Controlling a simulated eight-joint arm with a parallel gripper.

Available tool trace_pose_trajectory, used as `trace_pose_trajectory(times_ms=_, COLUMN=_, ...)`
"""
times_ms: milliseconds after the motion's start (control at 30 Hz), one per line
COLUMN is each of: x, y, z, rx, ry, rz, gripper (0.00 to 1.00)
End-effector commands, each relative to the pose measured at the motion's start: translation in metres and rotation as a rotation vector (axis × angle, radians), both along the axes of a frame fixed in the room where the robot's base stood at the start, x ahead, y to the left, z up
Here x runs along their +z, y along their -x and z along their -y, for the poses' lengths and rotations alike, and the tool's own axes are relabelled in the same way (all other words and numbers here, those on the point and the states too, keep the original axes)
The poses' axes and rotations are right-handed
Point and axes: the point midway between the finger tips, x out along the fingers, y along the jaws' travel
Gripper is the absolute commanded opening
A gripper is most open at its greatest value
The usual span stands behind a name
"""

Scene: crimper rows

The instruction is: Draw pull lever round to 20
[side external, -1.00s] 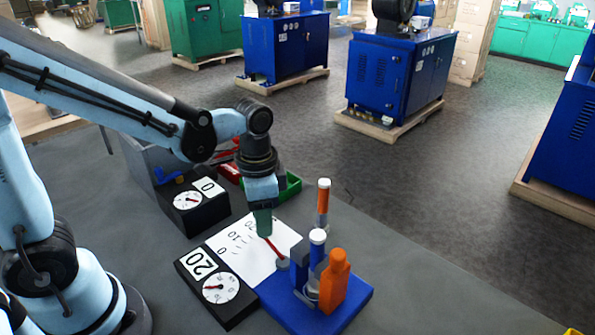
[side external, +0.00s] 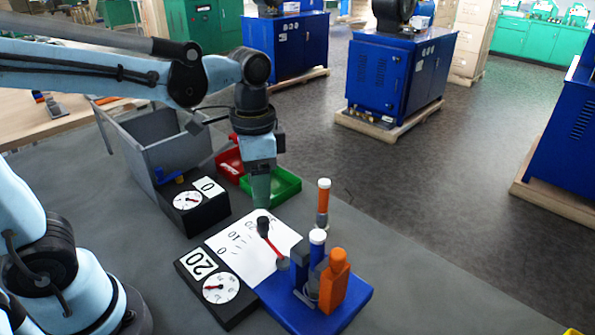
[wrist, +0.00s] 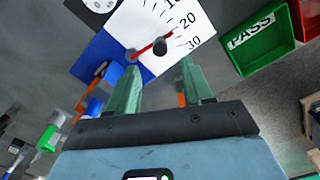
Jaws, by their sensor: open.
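The pull lever (side external: 272,243) is a red rod with a black knob (side external: 263,225), standing over a white scale sheet (side external: 232,247) beside the blue crimper base (side external: 350,308). In the wrist view the red rod (wrist: 147,48) points close to the 20 mark, and the knob (wrist: 160,47) shows beyond the fingertips. My gripper (side external: 261,193) is above and behind the knob, apart from it. In the wrist view its green fingers (wrist: 160,80) are spread with nothing between them.
A black box with a 20 card (side external: 200,262) and dial stands left of the sheet; another with a 0 card (side external: 208,187) stands behind. A green PASS tray (wrist: 257,42), a red tray (side external: 229,166) and a grey bin (side external: 150,150) are behind. An orange block (side external: 335,282) stands on the base.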

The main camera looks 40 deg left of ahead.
Motion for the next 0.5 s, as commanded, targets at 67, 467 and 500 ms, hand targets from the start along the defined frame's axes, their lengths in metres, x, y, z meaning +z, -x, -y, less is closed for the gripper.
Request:
trace_pose_trajectory(times_ms=67, x=0.013, y=0.0, z=0.0, rx=0.0, ry=0.0, rz=0.0, gripper=0.51)
trace_pose_trajectory(times_ms=467, x=0.046, y=0.0, z=0.0, rx=0.0, ry=0.0, rz=0.0, gripper=0.51)
trace_pose_trajectory(times_ms=500, x=0.047, y=0.0, z=0.0, rx=0.0, ry=0.0, rz=0.0, gripper=0.51)
